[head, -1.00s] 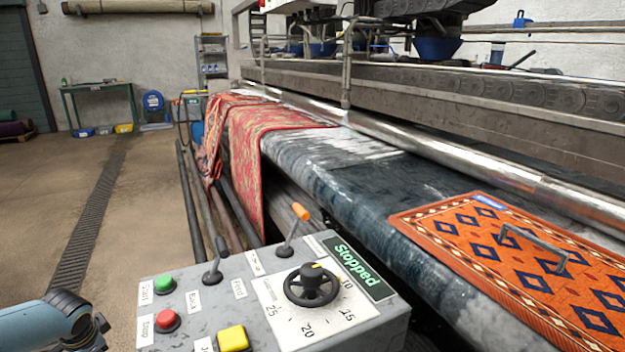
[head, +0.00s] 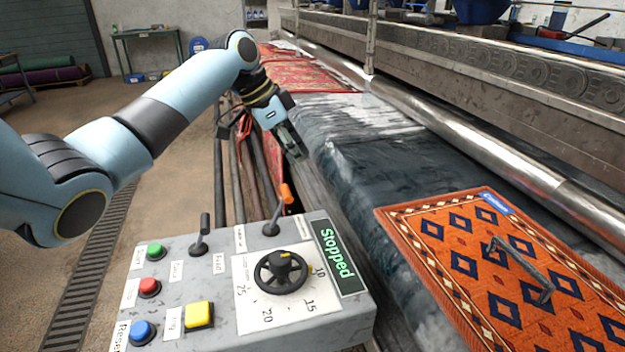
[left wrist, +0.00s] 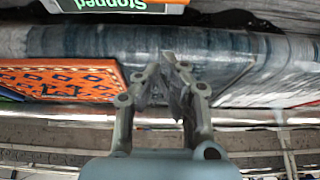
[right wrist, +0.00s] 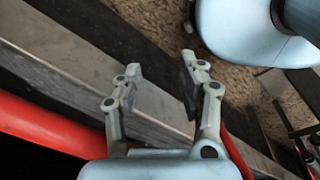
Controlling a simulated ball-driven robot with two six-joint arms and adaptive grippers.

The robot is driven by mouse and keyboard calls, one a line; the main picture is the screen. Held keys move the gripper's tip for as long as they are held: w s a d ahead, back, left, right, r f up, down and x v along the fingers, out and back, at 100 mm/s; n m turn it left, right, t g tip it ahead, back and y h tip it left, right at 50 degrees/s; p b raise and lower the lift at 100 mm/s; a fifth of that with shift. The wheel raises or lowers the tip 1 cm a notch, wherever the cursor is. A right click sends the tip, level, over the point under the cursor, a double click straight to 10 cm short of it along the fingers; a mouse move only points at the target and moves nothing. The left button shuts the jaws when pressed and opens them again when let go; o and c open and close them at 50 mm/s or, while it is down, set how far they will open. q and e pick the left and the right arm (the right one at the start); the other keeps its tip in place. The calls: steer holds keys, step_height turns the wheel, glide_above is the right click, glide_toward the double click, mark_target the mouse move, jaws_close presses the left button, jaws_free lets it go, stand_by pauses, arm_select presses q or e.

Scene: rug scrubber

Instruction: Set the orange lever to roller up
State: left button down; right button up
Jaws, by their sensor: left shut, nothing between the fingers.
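The orange lever (head: 285,193) stands near the far right corner of the grey control panel (head: 222,265), its orange tip leaning right. The label beside it is too small to read. My left gripper (head: 296,152) is just beyond and above the orange lever, pointing down, shut and empty, apart from it. In the left wrist view the left fingertips (left wrist: 170,62) are together, with the wet bed behind them. My right gripper (right wrist: 161,66) is open and empty in the right wrist view, and out of the head view.
The panel also has a black lever (head: 203,232), a dial (head: 281,271), several coloured buttons and a green "Stopped" display (head: 338,258). An orange rug (head: 450,235) with a handled tool (head: 520,268) lies on the bed at right. A red beam (right wrist: 45,128) shows near my right gripper.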

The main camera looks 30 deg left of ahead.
arm_select(q)
steer(key=p, duration=0.1)
glide_above(279, 210)
steer(key=w+d, duration=0.3)
steer(key=w, duration=0.1)
steer(key=shift+f, duration=4.1)
steer(key=shift+s, duration=0.2)
arm_select(e)
steer(key=shift+s+a+r, duration=0.6)
steer(key=shift+a, duration=0.05)
steer(key=shift+a, duration=0.15)
steer(key=shift+a, duration=0.1)
